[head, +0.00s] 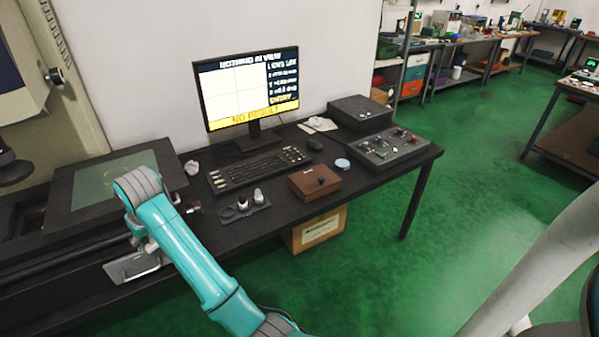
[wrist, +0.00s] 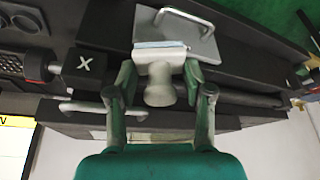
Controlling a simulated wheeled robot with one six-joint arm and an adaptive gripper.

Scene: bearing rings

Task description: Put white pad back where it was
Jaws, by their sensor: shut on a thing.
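My gripper (wrist: 159,78) is shut on a pale grey-white piece with a rounded knob, which I take to be the white pad (wrist: 159,93). Its flat end has a pale bluish-white edge and points away from my palm. The wrist view shows a metal plate (wrist: 205,47) with a bar handle just beyond the pad; I cannot tell whether they touch. In the head view my gripper is at the left, mostly hidden by my teal arm, over the metal plate (head: 125,268) at the machine's front. The pad cannot be made out there.
The black desk (head: 385,178) holds a monitor (head: 250,88), keyboard (head: 258,170), brown box (head: 314,182), a dark holder with small pieces (head: 243,207), a grey tray of parts (head: 388,148) and a round pale-blue-and-white disc (head: 342,163). A black machine with a greenish panel (head: 115,178) stands left.

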